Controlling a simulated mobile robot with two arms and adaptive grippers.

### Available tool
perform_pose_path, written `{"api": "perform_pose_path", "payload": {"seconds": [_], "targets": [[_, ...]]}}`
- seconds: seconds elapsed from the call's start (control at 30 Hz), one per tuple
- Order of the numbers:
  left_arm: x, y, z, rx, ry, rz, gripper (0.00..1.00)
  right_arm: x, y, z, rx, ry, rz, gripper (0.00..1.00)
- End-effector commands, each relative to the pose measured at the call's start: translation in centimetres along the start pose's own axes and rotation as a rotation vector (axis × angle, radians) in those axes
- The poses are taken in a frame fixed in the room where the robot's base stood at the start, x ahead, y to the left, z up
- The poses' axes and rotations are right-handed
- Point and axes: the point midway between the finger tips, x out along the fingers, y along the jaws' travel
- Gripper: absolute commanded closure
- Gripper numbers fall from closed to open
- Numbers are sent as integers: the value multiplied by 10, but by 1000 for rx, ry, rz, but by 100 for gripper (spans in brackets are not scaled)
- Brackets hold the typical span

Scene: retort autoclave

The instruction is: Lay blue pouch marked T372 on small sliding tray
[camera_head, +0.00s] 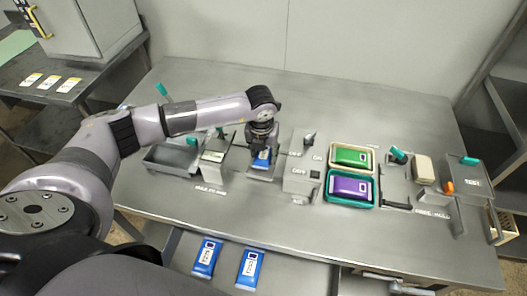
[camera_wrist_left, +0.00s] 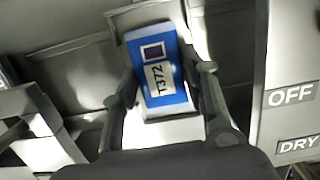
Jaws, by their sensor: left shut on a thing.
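The blue pouch marked T372 (camera_wrist_left: 178,97) lies flat between the two fingers of my left gripper (camera_wrist_left: 166,84), its label facing up. It also shows small and partly hidden beneath the left gripper (camera_head: 262,150) in the head view (camera_head: 261,162). The gripper is shut on the pouch. The small sliding tray (camera_wrist_left: 140,17) is a pale metal plate directly under the pouch, and its front edge shows in the head view (camera_head: 262,178). I cannot tell whether the pouch touches the tray. My right gripper is not in view.
A switch box (camera_head: 300,182) marked OFF and DRY stands close right of the tray. A green pouch (camera_head: 352,157) and a purple pouch (camera_head: 350,188) lie in trays further right. Two blue pouches (camera_head: 207,257) (camera_head: 249,269) lie in front, below the table top. A grey bin (camera_head: 165,170) stands left.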

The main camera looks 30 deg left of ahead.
Motion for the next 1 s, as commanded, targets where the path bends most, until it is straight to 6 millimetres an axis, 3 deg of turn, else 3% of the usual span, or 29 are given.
{"api": "perform_pose_path", "payload": {"seconds": [0.17,0.2,0.47,0.8,1.0], "targets": [[4,0,-1,0,0,0,87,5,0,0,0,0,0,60],[3,0,0,0,0,0,57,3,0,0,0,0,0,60],[2,0,0,0,0,0,40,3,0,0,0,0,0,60],[0,0,0,-1,0,0,39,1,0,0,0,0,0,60],[-22,0,1,-1,-3,-2,39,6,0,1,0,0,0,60]]}}
